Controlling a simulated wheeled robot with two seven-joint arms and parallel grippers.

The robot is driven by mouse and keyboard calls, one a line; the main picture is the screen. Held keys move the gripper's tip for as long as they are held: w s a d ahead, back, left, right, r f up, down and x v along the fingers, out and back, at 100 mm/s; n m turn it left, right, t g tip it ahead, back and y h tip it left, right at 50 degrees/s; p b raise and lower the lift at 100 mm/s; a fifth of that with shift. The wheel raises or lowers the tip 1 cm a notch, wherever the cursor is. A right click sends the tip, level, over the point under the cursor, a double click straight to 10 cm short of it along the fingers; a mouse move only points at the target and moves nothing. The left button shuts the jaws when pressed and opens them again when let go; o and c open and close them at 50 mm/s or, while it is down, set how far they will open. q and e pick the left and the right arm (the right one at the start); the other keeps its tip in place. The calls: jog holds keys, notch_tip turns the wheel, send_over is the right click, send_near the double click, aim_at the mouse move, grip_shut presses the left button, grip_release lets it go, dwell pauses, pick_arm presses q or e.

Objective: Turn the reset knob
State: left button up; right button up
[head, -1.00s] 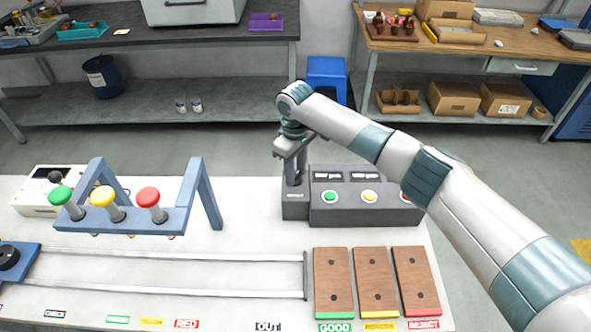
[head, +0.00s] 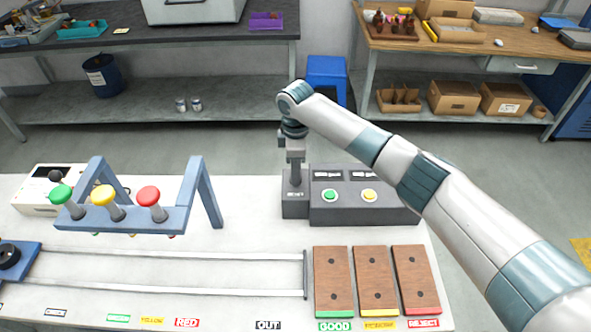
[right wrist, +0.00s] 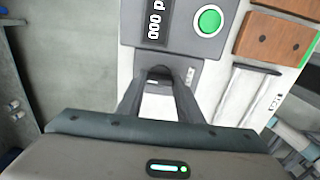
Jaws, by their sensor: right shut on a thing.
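The dark reset knob (right wrist: 158,72) stands on a small grey box (head: 295,208) at the left end of the grey control panel (head: 365,210). My right gripper (head: 295,180) points straight down over this box. In the right wrist view its two fingers (right wrist: 158,82) are shut on the knob, one on each side. The fingers hide the knob in the head view. The knob's angle is hard to read. My left gripper is not in view.
The panel has small displays, a green button (head: 335,195) and a yellow button (head: 369,195). My right forearm covers its right part. Wooden blocks (head: 333,280) lie in front. A blue rack (head: 140,218) with coloured knobs stands at left.

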jog(key=shift+r, duration=0.1)
jog(key=o, duration=1.1)
jog(key=shift+r+b, duration=2.5)
jog(key=shift+r, duration=6.2)
jog(key=shift+s+f, duration=0.1)
jog(key=shift+f, duration=0.05)
